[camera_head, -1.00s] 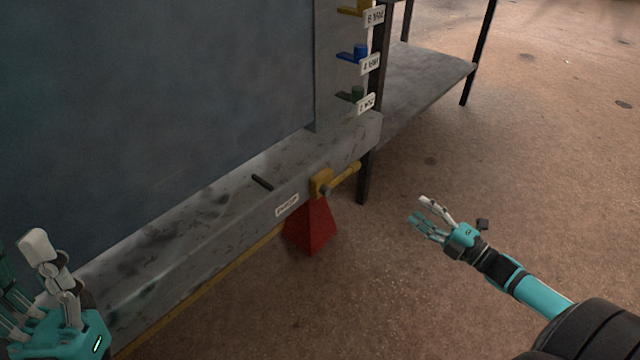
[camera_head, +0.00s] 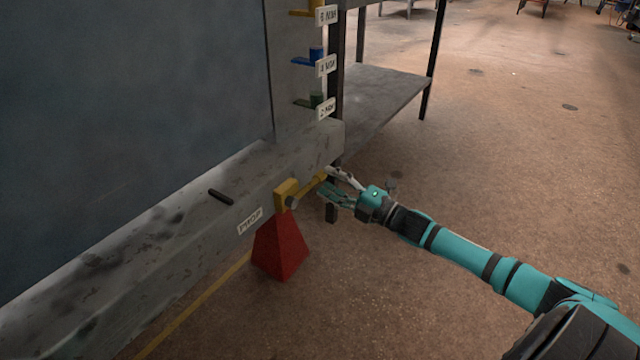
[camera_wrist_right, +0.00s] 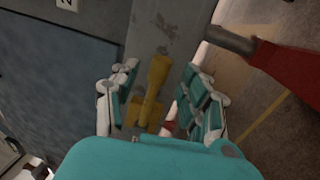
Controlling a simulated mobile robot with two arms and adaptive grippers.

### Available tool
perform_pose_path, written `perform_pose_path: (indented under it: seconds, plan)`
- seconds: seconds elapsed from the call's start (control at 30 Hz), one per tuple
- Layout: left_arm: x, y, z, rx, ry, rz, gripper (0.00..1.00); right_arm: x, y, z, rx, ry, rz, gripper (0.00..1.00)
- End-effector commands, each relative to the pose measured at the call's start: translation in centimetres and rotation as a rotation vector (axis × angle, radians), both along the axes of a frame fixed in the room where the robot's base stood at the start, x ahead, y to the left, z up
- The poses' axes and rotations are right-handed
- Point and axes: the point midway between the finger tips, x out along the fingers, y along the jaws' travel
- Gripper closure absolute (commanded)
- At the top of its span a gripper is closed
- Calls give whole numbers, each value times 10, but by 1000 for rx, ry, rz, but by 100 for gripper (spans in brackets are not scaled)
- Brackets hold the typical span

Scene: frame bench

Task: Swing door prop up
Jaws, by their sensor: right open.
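The yellow prop (camera_head: 310,186) is a short bar on a yellow pivot block (camera_head: 285,196) at the bench's front beam, beside a "PROP" label (camera_head: 250,221). The bar points right and slightly up in the head view. My right gripper (camera_head: 332,182) is open at the bar's free end. In the right wrist view the prop (camera_wrist_right: 157,75) lies between the spread fingers of the gripper (camera_wrist_right: 163,88); contact cannot be told. The blue-grey door panel (camera_head: 120,110) stands behind the beam. My left gripper is out of view.
A red wedge-shaped block (camera_head: 281,248) is below the pivot. A black peg (camera_head: 221,196) lies on the grey beam (camera_head: 150,235). Coloured, labelled levers (camera_head: 310,60) line the post above. A grey shelf (camera_head: 385,95) stands behind. The floor at right is clear.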

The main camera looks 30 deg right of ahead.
Motion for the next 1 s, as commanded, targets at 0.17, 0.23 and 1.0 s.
perform_pose_path:
  seconds: [0.17,0.23,1.0]
  plan:
    - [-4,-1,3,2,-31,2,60,21,8,3,0,-3,0,54]
    - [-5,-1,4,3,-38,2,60,26,10,4,0,-2,0,54]
    - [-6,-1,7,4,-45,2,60,32,13,6,0,0,-1,99]
